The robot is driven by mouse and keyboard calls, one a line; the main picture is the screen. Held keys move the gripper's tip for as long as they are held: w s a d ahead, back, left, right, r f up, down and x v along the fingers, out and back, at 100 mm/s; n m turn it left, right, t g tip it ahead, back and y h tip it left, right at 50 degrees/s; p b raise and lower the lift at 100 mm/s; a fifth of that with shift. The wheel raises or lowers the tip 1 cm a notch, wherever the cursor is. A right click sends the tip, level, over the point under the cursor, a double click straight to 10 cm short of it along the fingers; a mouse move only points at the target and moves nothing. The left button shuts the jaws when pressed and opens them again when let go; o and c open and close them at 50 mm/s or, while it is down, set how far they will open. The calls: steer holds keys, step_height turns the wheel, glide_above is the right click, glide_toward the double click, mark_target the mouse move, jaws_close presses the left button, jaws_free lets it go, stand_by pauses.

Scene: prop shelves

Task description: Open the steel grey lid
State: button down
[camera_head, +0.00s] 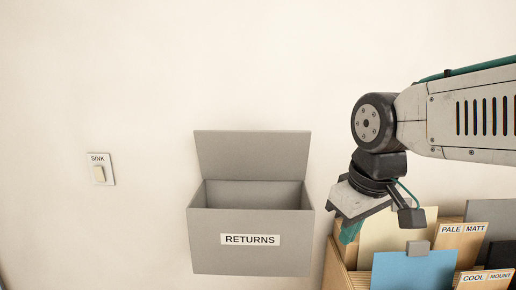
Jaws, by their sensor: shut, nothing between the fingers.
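The grey lid (252,155) stands raised at the back edge of a grey box (210,240) labelled RETURNS. It leans back a little toward the wall, and the box's mouth is open below it, with an empty-looking interior; the floor of the box is hidden by its front wall. My gripper (350,232) points down to the right of the box, apart from the lid and the box. It is shut and holds nothing that I can see.
A wooden crate (337,268) of upright cards and folders, with a blue card (413,272) in front, stands below and right of my gripper. A switch labelled SINK (99,173) is on the wall at left. The wall between switch and box is clear.

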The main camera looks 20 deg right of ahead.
steer(key=w+d+f+n+t+h, duration=0.2)
steer(key=w+d+f+t, duration=0.1)
steer(key=w+f, duration=0.2)
steer(key=w+r+n+t+y, duration=0.1)
steer(key=w+r+n+t, duration=0.1)
steer(key=w+n+t, duration=0.7)
steer(key=w+a+r+n+t+y, duration=0.1)
steer(key=w+a+n+y, duration=0.1)
steer(key=n+y, duration=0.1)
steer(key=w+a+r+n+t+y, duration=0.1)
steer(key=w+a+r+n+y, duration=0.1)
steer(key=n, duration=0.3)
steer(key=w+a+r+n+t+y, duration=0.1)
steer(key=w+a+r+n+y, duration=0.1)
steer(key=n+y, duration=0.1)
steer(key=shift+w+a+r+n+y, duration=0.25)
steer(key=shift+w+n+y, duration=0.15)
steer(key=shift+y, duration=0.5)
steer(key=n+y, duration=0.1)
glide_toward(248, 141)
steer(key=shift+y, duration=0.3)
steer(key=x, duration=0.5)
steer(key=shift+s+a+f, duration=0.1)
steer(key=shift+a+f, duration=0.15)
steer(key=shift+f, duration=0.05)
steer(key=shift+w+d+r, duration=0.15)
steer(key=shift+w+r, duration=0.1)
steer(key=shift+w, duration=0.3)
